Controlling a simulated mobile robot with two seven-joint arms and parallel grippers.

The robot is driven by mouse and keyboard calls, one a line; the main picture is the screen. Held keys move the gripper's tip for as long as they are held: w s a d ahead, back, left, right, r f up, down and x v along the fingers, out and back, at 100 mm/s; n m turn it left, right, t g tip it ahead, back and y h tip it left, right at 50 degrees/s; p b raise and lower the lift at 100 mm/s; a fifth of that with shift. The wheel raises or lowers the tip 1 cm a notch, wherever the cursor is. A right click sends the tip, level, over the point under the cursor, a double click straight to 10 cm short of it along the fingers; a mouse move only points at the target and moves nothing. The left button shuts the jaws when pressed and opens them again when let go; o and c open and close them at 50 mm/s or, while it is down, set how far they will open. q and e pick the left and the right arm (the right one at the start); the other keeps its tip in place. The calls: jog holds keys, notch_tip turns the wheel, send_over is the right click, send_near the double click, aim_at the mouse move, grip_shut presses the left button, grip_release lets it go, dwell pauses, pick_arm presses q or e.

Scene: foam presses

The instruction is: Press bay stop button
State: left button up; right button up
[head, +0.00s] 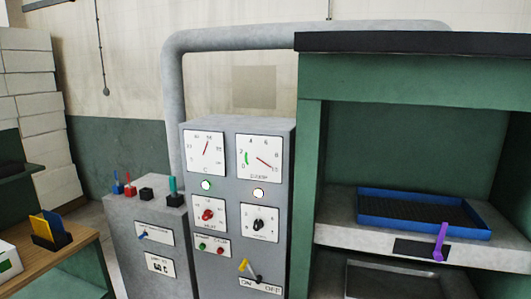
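A grey upright control cabinet (187,262) stands in the middle of the head view. Low on its front is a small white plate with a green button (202,246) on the left and a red button (221,249) on the right. The print above the buttons is too small to read, so I cannot confirm which is the stop button. Neither of my grippers is in view, and nothing touches the buttons.
Above the buttons are a red knob (207,215), a black knob (259,225) and two dials; below is a yellow lever (243,266). A green press bay (309,170) with a blue tray (420,227) and purple handle (440,242) stands right. A lower grey box (125,240) stands left.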

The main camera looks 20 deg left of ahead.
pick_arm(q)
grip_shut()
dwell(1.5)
